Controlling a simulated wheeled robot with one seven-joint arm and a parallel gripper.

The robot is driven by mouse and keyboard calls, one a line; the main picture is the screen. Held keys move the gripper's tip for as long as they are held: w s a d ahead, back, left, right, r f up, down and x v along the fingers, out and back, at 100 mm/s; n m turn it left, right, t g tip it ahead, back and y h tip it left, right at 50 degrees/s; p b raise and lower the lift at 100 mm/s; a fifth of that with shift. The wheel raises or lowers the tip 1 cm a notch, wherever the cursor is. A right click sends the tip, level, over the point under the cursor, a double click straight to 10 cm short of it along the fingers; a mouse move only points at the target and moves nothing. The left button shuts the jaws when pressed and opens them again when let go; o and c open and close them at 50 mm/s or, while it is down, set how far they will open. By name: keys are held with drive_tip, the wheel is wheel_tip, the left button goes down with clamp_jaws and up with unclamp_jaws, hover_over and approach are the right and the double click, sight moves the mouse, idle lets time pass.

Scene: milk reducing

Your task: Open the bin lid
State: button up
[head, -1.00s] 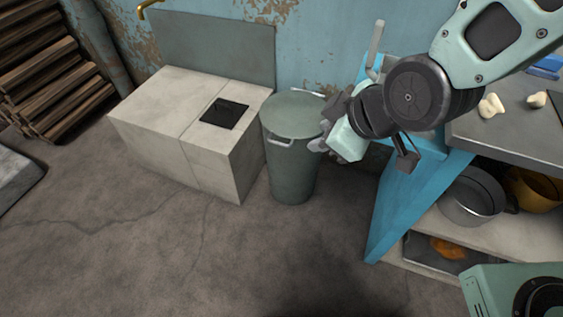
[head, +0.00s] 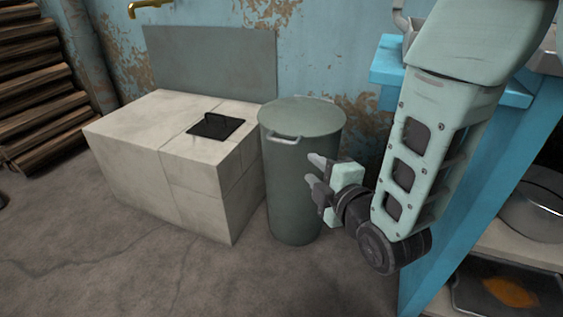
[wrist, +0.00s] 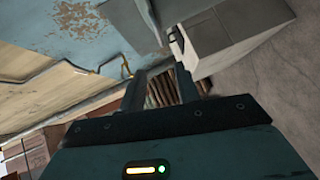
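The bin (head: 291,205) is a tall grey-green cylinder beside the pale block. Its round lid (head: 308,115) lies flat and shut on top, with a metal handle (head: 285,138) on the front rim. My gripper (head: 313,171) overlaps the right side of the bin in the head view, lower than the lid handle and to its right. Its two fingers point left and are apart, with nothing between them. They also show apart in the wrist view (wrist: 160,88). I cannot clearly make out the bin in the wrist view.
A pale block (head: 130,140) with a black plate (head: 216,125) stands left of the bin. A blue shelf unit (head: 452,190) holding a pot (head: 535,215) is close on the right, behind my arm. Stacked wood (head: 35,90) is far left. The front floor is clear.

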sight(283, 141)
drive_tip(key=b+x, duration=0.6)
drive_tip(key=x, duration=1.1)
drive_tip(key=shift+w+f, duration=0.25)
clamp_jaws()
drive_tip(key=shift+r, duration=0.15)
